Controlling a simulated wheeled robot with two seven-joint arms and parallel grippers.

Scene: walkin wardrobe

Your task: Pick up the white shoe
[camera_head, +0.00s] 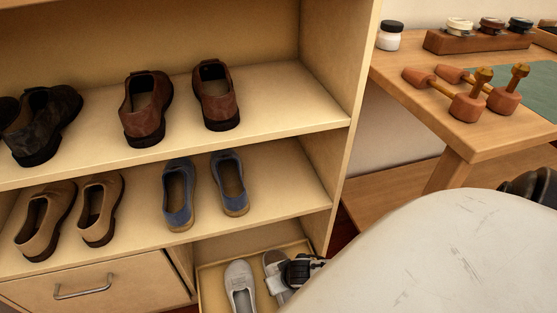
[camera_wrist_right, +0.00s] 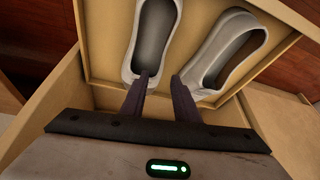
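Two white shoes lie side by side in an open drawer at the bottom of the shelf unit. In the head view, the left one (camera_head: 240,285) is clear, and the other (camera_head: 274,265) is partly covered by my right gripper (camera_head: 309,268). In the right wrist view, one shoe (camera_wrist_right: 131,62) is at upper left and the other (camera_wrist_right: 199,78) at upper right. My right gripper (camera_wrist_right: 162,80) has its fingers apart, with nothing seen held between them. One fingertip overlaps the near end of each shoe; contact cannot be told. My left gripper is not in view.
A wooden table (camera_head: 465,140) with wooden tools (camera_head: 470,105) stands at right. My right arm covers the lower right.

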